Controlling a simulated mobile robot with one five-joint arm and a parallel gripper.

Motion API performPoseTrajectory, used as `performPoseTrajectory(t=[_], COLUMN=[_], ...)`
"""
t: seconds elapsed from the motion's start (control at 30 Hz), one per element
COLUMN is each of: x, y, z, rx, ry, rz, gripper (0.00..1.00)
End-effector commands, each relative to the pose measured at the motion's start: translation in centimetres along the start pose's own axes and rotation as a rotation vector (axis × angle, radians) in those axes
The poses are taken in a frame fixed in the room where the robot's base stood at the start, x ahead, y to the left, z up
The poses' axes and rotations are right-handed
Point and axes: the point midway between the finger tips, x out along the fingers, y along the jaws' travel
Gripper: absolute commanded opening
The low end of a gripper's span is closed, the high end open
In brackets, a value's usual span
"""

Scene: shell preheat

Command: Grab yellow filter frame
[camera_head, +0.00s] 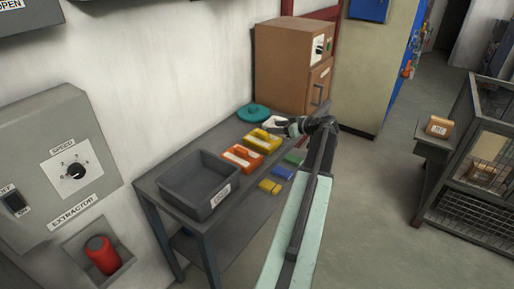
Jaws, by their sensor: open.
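The yellow filter frame (262,140) lies on the grey table, behind an orange frame and in front of a teal round piece. It has a raised yellow part on top and a pale patch. My gripper (272,123) is open, with pale fingers just above and behind the yellow frame's raised part in the picture. The fingers and the frame are close together, and I cannot tell if they touch. Nothing shows between the fingers.
A brown cabinet (285,62) stands behind.

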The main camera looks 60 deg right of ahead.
Motion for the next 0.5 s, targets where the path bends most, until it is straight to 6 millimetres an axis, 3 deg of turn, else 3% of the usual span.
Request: performPoseTrajectory(t=[0.03, 0.13, 0.37, 0.5], x=[0.7, 1.3, 1.8, 3.4], y=[-0.1, -0.3, -0.5, -0.4], z=[1.4, 2.2, 2.2, 2.4], rx=[-0.001, -0.002, -0.004, -0.004], ry=[0.000, 0.000, 0.000, 0.000], rz=[-0.002, -0.006, -0.009, -0.010], gripper=[0.51, 0.51, 0.51, 0.51])
